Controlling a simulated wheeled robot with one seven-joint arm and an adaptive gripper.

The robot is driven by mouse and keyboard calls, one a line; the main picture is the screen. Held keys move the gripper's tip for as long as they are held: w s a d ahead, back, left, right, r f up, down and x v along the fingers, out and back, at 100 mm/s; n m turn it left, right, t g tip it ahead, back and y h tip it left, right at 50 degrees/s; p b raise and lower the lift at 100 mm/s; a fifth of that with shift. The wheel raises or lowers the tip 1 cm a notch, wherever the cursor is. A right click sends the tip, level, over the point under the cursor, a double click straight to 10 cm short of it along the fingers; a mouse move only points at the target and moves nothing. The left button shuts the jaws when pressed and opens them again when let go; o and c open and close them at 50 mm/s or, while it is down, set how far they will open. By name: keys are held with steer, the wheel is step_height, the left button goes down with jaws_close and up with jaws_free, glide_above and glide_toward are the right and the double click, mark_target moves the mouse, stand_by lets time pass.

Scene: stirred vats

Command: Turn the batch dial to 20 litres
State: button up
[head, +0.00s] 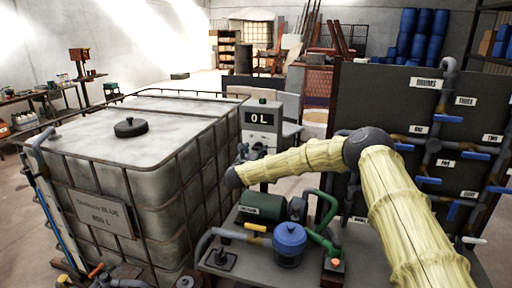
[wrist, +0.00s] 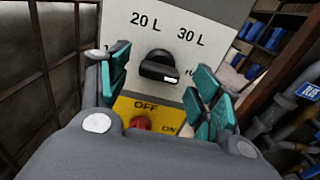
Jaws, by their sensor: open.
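The batch dial (wrist: 158,67) is a black knob on a pale panel in the wrist view. Its bar lies nearly level, with a white mark at its lower right end. The label 20 L is printed above it to the left and 30 L above it to the right; labels at either side are partly hidden by my fingers. My gripper (wrist: 162,82) is open, its teal-padded fingers on either side of the dial; I cannot tell whether they touch it. In the head view, the display (head: 260,118) above the panel reads 0 L, and my gripper (head: 242,158) is in front of the panel.
Below the dial is a yellow plate with a red switch (wrist: 141,122) marked OFF and ON. A large caged tank (head: 150,150) stands left of the panel. A pump bench with a blue canister (head: 289,241) is in front, and a valve board (head: 395,105) stands at right.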

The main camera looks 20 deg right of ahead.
steer(key=shift+x, duration=0.85)
steer(key=c, duration=1)
